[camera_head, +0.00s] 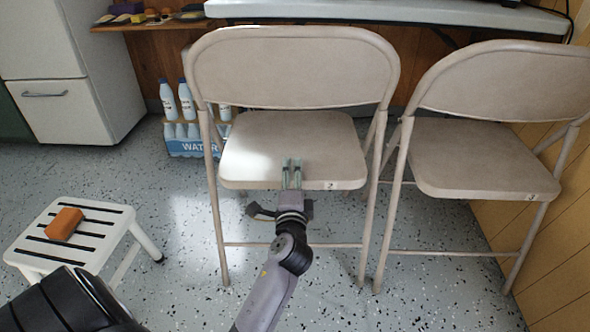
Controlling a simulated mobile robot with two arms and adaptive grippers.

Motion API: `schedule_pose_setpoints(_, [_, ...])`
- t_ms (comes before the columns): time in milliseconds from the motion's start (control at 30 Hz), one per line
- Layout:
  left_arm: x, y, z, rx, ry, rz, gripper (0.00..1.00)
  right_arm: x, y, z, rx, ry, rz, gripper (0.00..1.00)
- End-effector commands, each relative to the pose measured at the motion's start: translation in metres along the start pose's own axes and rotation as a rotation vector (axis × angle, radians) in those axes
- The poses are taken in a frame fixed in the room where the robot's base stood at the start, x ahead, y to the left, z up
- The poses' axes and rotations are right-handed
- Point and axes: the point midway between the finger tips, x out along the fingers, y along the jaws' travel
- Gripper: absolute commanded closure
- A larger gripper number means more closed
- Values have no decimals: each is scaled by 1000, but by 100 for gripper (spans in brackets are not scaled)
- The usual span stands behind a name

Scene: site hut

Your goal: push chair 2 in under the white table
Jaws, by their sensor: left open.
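Chair 2 (290,75) is a beige folding chair with a small "2" label on the front edge of its seat. It stands facing me, with its backrest overlapping the edge of the white table (400,13) in this view. My left gripper (292,163) is open at the front edge of chair 2's seat, left of the label. Its fingertips overlap the seat edge; I cannot tell whether they touch it. Nothing is held in it. My right gripper is not in view.
Chair 3 (483,150) stands close on the right, beside the wood wall. A white step stool (90,213) with an orange block (65,223) is at the left. Water bottles (187,100) stand behind chair 2. A white fridge (75,75) is at the far left. Speckled floor is clear between stool and chair.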

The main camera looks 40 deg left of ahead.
Motion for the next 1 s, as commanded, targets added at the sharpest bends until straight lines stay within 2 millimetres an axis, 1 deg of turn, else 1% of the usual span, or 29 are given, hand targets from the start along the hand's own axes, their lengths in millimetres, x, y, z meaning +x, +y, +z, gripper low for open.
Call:
schedule_pose_setpoints(300, [3, 0, 1, 0, 1, 0, 51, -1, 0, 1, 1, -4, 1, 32])
schedule_pose_setpoints(1000, [3, 0, 1, 0, 1, -1, 97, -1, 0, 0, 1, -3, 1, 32])
